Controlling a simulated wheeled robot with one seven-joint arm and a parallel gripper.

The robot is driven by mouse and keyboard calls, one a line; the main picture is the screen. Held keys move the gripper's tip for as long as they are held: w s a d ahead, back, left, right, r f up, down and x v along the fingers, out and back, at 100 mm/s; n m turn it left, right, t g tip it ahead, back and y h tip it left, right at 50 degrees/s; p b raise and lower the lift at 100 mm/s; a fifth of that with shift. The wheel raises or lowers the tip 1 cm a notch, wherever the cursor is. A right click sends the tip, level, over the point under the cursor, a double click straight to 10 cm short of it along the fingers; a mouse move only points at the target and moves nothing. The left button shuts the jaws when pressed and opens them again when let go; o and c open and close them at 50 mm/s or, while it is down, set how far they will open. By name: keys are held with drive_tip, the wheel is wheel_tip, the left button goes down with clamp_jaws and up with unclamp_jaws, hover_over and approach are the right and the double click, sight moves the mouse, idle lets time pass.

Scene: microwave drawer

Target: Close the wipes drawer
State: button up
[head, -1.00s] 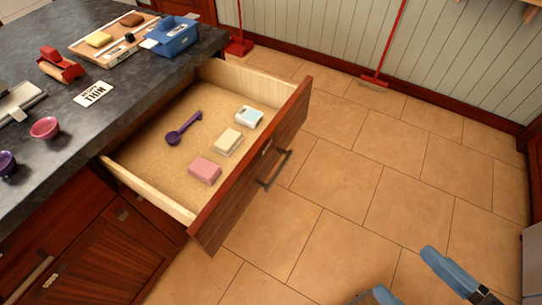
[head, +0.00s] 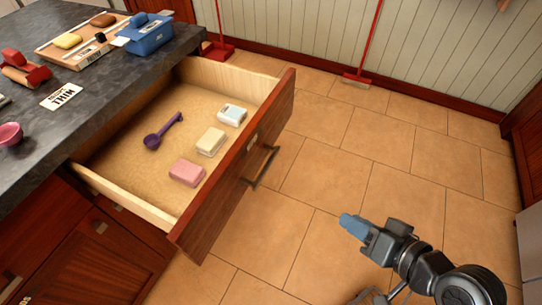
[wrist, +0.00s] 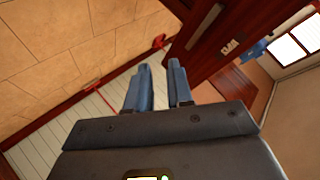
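The wooden drawer (head: 236,178) stands pulled far out of the counter, with a reddish-brown front and a dark bar handle (head: 262,167). Inside lie a purple scoop (head: 163,132), a pink bar (head: 187,172), a cream bar (head: 211,141) and a small white-and-blue pack (head: 232,115). My gripper (head: 350,226) has blue fingers and is over the floor, right of the drawer front and apart from the handle. In the wrist view my gripper (wrist: 160,70) has its fingers apart with nothing between them. The drawer front (wrist: 212,62) shows there beyond the fingers, to the right.
The dark counter (head: 100,85) holds a wooden tray (head: 80,52), a blue wipes-like box (head: 150,36), a white card (head: 62,96) and a pink bowl (head: 9,134). A red broom (head: 357,78) leans on the far wall. The tiled floor (head: 330,180) before the drawer is clear.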

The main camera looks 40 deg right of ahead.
drive_tip(key=w+f+m+y+b, duration=0.1)
drive_tip(key=w, duration=0.1)
drive_tip(key=w+d+f+m+y, duration=0.1)
drive_tip(key=w, duration=0.2)
drive_tip(key=w+d+y+b, duration=0.1)
drive_tip(key=w, duration=0.2)
drive_tip(key=shift+w+d+f+m+b, duration=0.15)
drive_tip(key=shift+f+m+b, duration=0.2)
drive_tip(key=shift+f+m, duration=0.05)
clamp_jaws()
drive_tip(key=t+y+b, duration=0.1)
drive_tip(key=y+b, duration=0.1)
drive_tip(key=y, duration=0.2)
approach(259, 148)
drive_tip(key=shift+m, duration=0.3)
drive_tip(key=x, duration=0.6)
drive_tip(key=shift+w+f, duration=0.2)
drive_tip(key=shift+f, duration=0.1)
